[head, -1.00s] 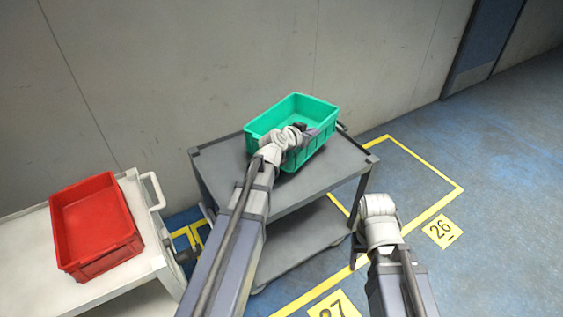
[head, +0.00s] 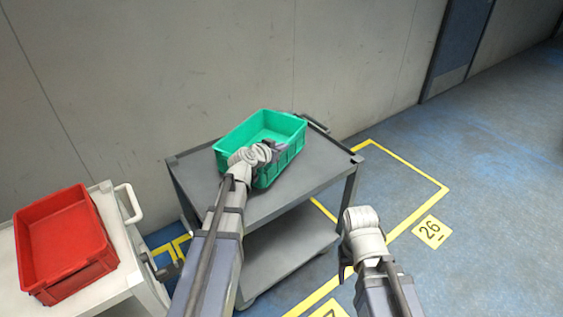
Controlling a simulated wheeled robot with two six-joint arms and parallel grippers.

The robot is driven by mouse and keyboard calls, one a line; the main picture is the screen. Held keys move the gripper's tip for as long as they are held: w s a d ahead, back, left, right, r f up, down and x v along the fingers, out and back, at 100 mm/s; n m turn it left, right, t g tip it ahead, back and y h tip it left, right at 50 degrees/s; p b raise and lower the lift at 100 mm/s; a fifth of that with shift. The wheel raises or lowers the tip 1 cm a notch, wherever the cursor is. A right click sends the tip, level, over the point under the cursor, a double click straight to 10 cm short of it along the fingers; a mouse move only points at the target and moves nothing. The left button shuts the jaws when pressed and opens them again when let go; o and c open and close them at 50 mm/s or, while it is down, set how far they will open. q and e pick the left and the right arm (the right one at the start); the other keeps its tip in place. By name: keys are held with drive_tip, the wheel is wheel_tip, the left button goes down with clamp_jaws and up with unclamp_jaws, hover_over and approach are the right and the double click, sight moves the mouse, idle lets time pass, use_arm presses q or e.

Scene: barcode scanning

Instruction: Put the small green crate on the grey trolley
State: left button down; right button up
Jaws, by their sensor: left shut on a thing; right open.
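The small green crate (head: 235,137) is at the grey trolley's top shelf, towards its back edge, and looks level and empty. Whether its base touches the shelf is hard to tell. The grey trolley (head: 318,177) stands against the wall, with a lower shelf below. My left gripper (head: 272,150) is shut on the crate's near side; its wrist hides part of that wall. My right gripper (head: 345,270) is open and empty, low in front of the trolley's right side; its fingers are mostly hidden behind its wrist.
A red crate (head: 66,240) sits on a white trolley (head: 118,240) at the left, close to the grey one. The wall is right behind the grey trolley. Yellow floor lines and a "26" marker (head: 432,231) lie to the right, where the floor is clear.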

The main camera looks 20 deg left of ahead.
sight(281, 168)
use_arm(q)
drive_tip(key=shift+f+b, duration=1.9)
drive_tip(key=shift+b, duration=0.05)
drive_tip(key=shift+r, duration=0.15)
drive_tip(key=c, duration=1)
unclamp_jaws()
drive_tip(key=shift+c, duration=0.2)
drive_tip(key=shift+s+r+p, duration=0.15)
drive_tip(key=shift+s+p, duration=0.05)
drive_tip(key=shift+p, duration=0.1)
drive_tip(key=p+v, duration=0.4)
drive_tip(key=v, duration=0.7)
drive_tip(key=shift+s+r, duration=0.15)
drive_tip(key=shift+s, duration=0.1)
